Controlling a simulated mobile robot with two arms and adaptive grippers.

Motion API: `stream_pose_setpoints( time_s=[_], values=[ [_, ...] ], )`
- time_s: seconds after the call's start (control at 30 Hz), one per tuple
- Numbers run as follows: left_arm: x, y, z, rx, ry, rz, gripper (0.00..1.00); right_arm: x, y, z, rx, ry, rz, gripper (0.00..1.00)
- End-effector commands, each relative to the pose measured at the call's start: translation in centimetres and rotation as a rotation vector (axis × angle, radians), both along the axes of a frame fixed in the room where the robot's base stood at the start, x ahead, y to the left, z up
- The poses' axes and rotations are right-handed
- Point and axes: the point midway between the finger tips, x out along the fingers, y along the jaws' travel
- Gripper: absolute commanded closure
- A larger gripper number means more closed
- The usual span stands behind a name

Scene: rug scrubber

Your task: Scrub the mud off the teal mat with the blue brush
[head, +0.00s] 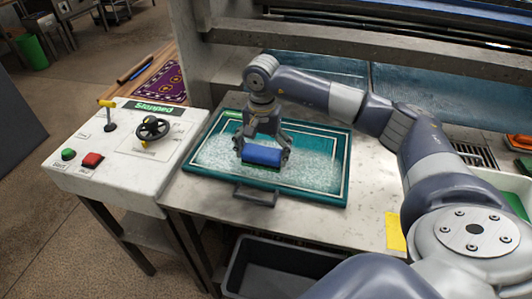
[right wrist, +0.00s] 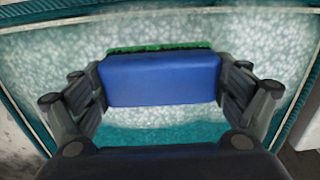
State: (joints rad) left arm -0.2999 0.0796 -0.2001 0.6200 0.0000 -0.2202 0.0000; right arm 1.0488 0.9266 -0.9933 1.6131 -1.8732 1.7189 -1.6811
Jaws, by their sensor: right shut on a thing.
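The teal mat (head: 325,143) lies flat on the light worktable, with a white border line and a whitish speckled layer over much of its middle. The same speckled surface shows in the right wrist view (right wrist: 270,35). My right gripper (head: 264,152) is over the middle of the mat, shut on the blue brush (head: 262,156). In the right wrist view the brush (right wrist: 160,80) sits between the two fingers, its green bristles facing the mat. Whether the bristles touch the mat is hard to tell. No brown mud shows. My left gripper is not in view.
A control panel (head: 110,165) with a handwheel, red and green buttons and a "Stopped" sign stands left of the mat. A dark bin (head: 270,268) is below the table's front. A patterned purple rug (head: 162,82) lies behind the panel. A yellow note (head: 396,232) is at the table's right front.

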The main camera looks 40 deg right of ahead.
Motion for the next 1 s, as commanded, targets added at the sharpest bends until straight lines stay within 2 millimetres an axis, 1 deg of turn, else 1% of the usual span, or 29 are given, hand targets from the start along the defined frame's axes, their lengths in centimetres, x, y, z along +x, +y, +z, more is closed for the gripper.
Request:
stream_pose_setpoints(
  time_s=[0.03, 0.23, 0.53, 0.8, 1.0],
  values=[
    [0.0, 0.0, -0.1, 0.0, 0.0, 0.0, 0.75, -0.5, -0.5, -0.2, -0.004, 0.005, -0.002, 0.44],
    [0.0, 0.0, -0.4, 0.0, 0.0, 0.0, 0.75, -2.3, -2.0, -0.1, -0.004, 0.005, -0.003, 0.44],
    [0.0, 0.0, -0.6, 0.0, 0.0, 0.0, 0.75, -3.3, -2.8, 0.0, -0.004, 0.003, -0.003, 0.44],
    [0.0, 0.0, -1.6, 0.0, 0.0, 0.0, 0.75, -5.5, -4.6, -0.3, -0.005, 0.004, -0.004, 0.44],
    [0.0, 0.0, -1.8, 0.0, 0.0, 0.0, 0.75, -6.3, -5.1, -0.4, -0.004, 0.007, -0.001, 0.44]
  ],
)
